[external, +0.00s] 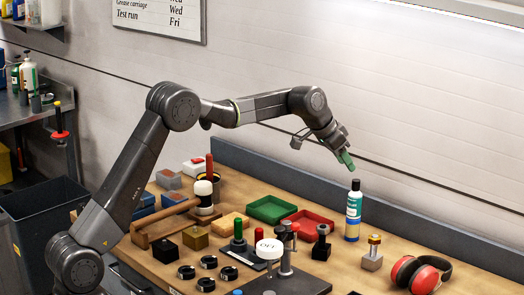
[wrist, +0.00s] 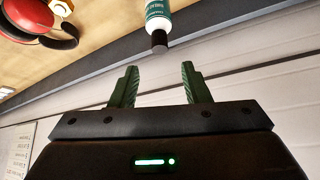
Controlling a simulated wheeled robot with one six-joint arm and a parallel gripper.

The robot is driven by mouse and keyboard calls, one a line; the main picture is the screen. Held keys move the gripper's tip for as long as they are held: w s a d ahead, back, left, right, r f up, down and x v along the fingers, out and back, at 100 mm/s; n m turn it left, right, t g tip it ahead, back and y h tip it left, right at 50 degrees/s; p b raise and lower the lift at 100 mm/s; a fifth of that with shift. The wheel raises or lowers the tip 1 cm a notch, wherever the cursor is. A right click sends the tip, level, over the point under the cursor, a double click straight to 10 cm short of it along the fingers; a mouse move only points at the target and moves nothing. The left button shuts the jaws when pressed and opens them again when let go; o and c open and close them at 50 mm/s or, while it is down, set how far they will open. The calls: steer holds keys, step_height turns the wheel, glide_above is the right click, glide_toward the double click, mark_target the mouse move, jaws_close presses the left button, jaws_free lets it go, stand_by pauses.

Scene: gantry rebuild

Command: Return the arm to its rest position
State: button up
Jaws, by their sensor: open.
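My arm reaches from the lower left over the workbench in the external view. My gripper (external: 346,160) has green fingers and hangs in the air just above and to the left of a bottle with a black cap (external: 353,215). In the wrist view my gripper (wrist: 156,85) has its two green fingers spread apart with nothing between them. The bottle (wrist: 158,22) shows upside down beyond the fingers there, apart from them.
The workbench (external: 185,272) holds a green tray (external: 272,208), a red tray (external: 310,224), red earmuffs (external: 418,273), a mallet (external: 178,209) and several black rings. A dark ledge (external: 290,175) runs along the wall behind. The air above the bench is clear.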

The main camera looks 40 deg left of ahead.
mark_target(356, 180)
steer(key=shift+v, duration=0.8)
steer(key=p+x, duration=0.2)
steer(key=x, duration=1)
steer(key=shift+f+p, duration=0.3)
step_height(356, 180, up, 3)
steer(key=shift+f, duration=0.2)
steer(key=shift+r, duration=0.45)
